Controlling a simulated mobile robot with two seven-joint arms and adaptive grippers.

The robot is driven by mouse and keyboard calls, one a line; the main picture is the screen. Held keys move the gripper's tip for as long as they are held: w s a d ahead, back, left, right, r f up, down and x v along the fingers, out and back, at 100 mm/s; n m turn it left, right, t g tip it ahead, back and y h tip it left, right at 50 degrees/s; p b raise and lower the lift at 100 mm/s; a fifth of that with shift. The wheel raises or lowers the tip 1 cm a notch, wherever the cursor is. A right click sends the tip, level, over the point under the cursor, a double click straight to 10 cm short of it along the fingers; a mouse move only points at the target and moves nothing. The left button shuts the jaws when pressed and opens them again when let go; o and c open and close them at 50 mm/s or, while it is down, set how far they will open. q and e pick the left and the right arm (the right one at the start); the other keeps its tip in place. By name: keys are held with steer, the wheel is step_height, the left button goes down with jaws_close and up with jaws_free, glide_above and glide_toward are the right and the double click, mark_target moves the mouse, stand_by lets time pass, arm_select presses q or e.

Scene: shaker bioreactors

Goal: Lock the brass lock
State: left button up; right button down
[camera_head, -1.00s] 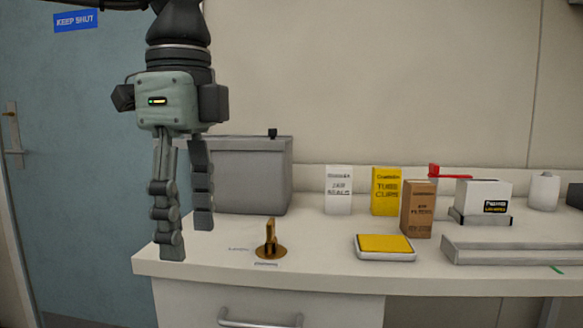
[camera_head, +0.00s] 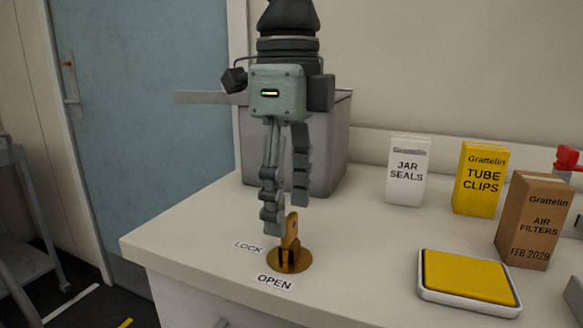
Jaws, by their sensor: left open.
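The brass lock (camera_head: 290,257) sits on the white counter near its front left corner. It is a round brass plate with an upright brass lever on it. A label reading LOCK (camera_head: 248,247) lies to the left of the plate, and a label reading OPEN (camera_head: 275,282) lies in front of it. My left gripper (camera_head: 288,219) points down with its two fingers apart and nothing between them. Its left fingertip shows close to the lever's left side in the picture; I cannot tell whether they touch. My right gripper is not in view.
A grey bin (camera_head: 325,150) stands behind the gripper. A white JAR SEALS box (camera_head: 406,172), a yellow TUBE CLIPS box (camera_head: 480,180) and a brown AIR FILTERS box (camera_head: 533,222) stand to the right. A yellow-topped pad (camera_head: 468,278) lies in front of them. The counter between lock and pad is clear.

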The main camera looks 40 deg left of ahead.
mark_target(289, 217)
arm_select(q)
steer(key=shift+f, duration=1.3)
steer(key=shift+c, duration=0.6)
steer(key=shift+w, duration=0.1)
jaws_close()
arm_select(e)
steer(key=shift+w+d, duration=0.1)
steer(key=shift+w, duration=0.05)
arm_select(q)
steer(key=shift+f+b, duration=0.3)
steer(key=shift+b, duration=0.2)
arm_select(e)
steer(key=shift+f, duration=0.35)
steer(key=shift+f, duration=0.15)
